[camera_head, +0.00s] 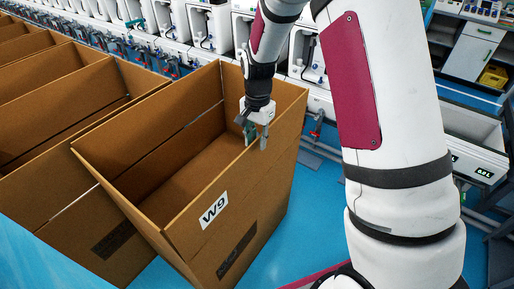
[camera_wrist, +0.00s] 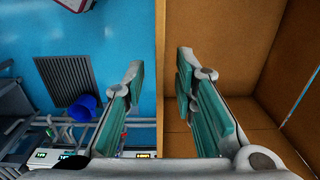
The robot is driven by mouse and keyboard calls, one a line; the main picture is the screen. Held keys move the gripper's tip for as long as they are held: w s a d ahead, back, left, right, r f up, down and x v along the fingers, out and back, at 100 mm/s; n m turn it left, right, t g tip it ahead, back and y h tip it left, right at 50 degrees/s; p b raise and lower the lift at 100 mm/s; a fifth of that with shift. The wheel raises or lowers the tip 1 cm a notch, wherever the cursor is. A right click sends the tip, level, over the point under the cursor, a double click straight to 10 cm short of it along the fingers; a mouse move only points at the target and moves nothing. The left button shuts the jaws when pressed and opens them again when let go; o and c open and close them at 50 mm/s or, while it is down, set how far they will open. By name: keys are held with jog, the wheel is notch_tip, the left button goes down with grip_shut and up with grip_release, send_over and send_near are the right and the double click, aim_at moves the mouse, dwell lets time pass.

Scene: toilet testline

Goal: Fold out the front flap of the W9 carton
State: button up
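The W9 carton (camera_head: 255,196) is a brown open-topped box in the middle of the head view, with a white W9 label (camera_head: 213,210) on its side facing me. Its top panels stand up around the opening; the near-left panel leans outward. My gripper (camera_head: 257,136) points down at the top edge of the labelled side, toward its far right end. In the wrist view, the open teal-padded fingers (camera_wrist: 160,92) lie either side of that edge, one over the floor and one over the carton's inside (camera_wrist: 225,60). I cannot tell whether either pad touches the cardboard.
More open brown cartons (camera_head: 52,95) stand close on the left. A row of white units (camera_head: 205,30) on a line runs behind. Blue floor (camera_head: 318,205) is free right of the carton. A dark floor grate (camera_wrist: 70,78) and a blue round object (camera_wrist: 84,107) show outside the carton.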

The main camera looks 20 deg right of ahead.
send_over(256, 164)
jog(key=shift+w+d+f, duration=0.15)
jog(key=shift+f, duration=0.9)
jog(key=shift+w+d+f, duration=0.1)
jog(key=shift+w+f, duration=0.05)
jog(key=shift+f, duration=0.9)
grip_shut()
